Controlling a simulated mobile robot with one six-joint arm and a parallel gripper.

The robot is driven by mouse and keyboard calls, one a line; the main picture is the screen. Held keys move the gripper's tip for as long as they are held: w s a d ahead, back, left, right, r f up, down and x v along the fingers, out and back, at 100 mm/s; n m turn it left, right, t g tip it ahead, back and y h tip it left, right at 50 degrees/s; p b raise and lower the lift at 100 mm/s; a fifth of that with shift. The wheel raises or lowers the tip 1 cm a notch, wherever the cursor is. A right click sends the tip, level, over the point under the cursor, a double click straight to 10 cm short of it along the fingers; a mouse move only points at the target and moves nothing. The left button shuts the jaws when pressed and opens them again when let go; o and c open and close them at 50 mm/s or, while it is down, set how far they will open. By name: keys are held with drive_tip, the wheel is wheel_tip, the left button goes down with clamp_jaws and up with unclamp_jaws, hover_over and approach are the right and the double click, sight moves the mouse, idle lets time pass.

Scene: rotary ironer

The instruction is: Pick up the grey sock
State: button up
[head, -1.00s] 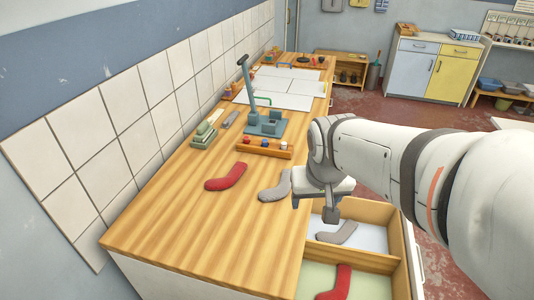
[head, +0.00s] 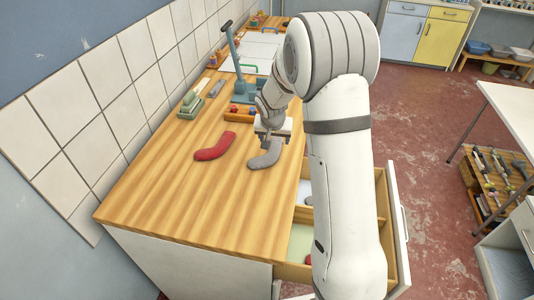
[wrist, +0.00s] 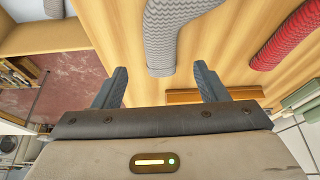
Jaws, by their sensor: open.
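The grey sock (head: 266,154) lies on the wooden counter near its right edge, beside a red sock (head: 214,147). My gripper (head: 272,136) is over the sock's far end, open and empty. In the wrist view the grey sock (wrist: 170,38) runs from the top edge down to just beyond the gap between my open fingers (wrist: 160,86). The red sock (wrist: 290,36) is further right there. I cannot tell the exact height of the fingers above the sock.
An open drawer (head: 381,195) stands right of the counter, largely hidden by my arm; a bit of red (head: 308,259) shows in its green compartment. Behind the gripper are a tray of small pieces (head: 240,112) and a blue-grey stand (head: 235,88). The front counter is clear.

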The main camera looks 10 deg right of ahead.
sight(275, 147)
drive_tip(key=shift+p+x, duration=1)
drive_tip(key=shift+x, duration=2.1)
drive_tip(key=c, duration=1.1)
